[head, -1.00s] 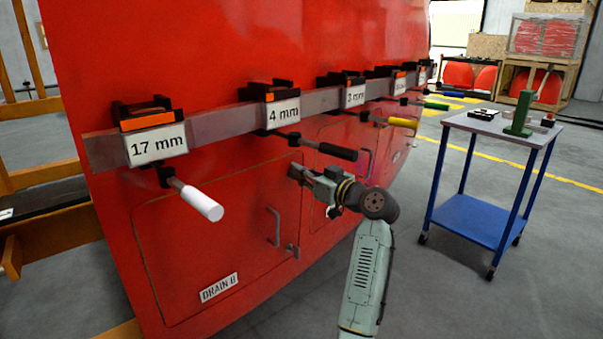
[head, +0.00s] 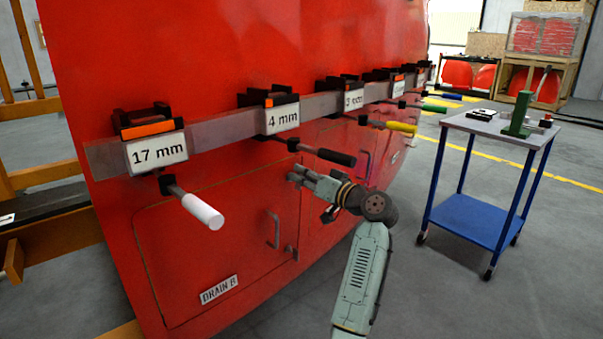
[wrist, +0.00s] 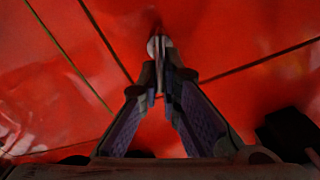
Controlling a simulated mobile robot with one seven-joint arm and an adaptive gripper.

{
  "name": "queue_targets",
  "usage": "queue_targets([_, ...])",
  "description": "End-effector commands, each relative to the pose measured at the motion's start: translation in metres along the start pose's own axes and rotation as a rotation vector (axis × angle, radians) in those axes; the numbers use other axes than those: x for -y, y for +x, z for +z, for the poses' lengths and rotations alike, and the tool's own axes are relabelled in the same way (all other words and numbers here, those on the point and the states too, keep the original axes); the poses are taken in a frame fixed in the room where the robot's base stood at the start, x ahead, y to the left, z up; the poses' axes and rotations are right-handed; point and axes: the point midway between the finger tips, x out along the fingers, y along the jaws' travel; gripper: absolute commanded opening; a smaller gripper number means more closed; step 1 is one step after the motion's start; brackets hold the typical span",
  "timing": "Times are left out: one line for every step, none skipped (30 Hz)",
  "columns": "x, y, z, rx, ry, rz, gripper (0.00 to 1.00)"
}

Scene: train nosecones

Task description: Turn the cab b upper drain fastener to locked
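My gripper (head: 294,174) is at the upper right edge of the red Drain B door in the head view, close against the red surface. In the wrist view its two fingers (wrist: 163,88) come together at the tips on a small grey piece standing out from the panel, which I take to be the upper drain fastener (wrist: 159,46). In the head view the gripper hides this fastener. A lower fastener (head: 290,252) shows on the door's right edge below it. The Drain B label (head: 219,289) is at the door's lower left.
A grey rail (head: 213,136) above the door carries tools under size labels. The white-handled tool (head: 203,211) and black-handled tool (head: 337,156) jut out near my arm. A door handle (head: 275,230) is left of the lower fastener. A blue cart (head: 465,215) stands right.

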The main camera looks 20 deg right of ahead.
Motion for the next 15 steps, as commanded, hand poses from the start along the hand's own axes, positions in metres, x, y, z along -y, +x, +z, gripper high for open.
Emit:
queue_targets([0.0,0.0002,-0.0016,0.001,0.045,0.0,0.0])
queue_targets([-0.0003,0.0005,-0.0015,0.001,0.074,-0.001,0.0])
queue_targets([-0.0007,0.0006,-0.0015,0.001,0.112,-0.001,0.0])
queue_targets([-0.0012,0.0005,-0.0017,0.0,0.14,-0.001,0.0])
queue_targets([-0.0017,0.0004,-0.0019,0.0,0.168,-0.001,0.0])
queue_targets([-0.0024,0.0003,-0.0019,0.0,0.206,-0.001,0.0])
queue_targets([-0.0028,0.0003,-0.0019,0.0,0.234,-0.001,0.0])
queue_targets([-0.0034,0.0002,-0.0019,0.0,0.264,-0.001,0.0])
queue_targets([-0.004,0.0002,-0.0018,-0.001,0.302,-0.001,0.0])
queue_targets([-0.0044,0.0004,-0.0015,0.0,0.33,-0.001,0.0])
queue_targets([-0.0048,0.0005,-0.0012,0.0,0.358,-0.001,0.0])
queue_targets([-0.0056,0.0005,-0.0008,0.001,0.397,0.0,0.0])
queue_targets([-0.0063,0.0003,-0.0006,0.0,0.425,0.0,0.0])
queue_targets([-0.0069,0.0001,-0.0004,0.0,0.455,0.0,0.0])
queue_targets([-0.0076,0.0002,0.0001,0.001,0.493,0.001,0.0])
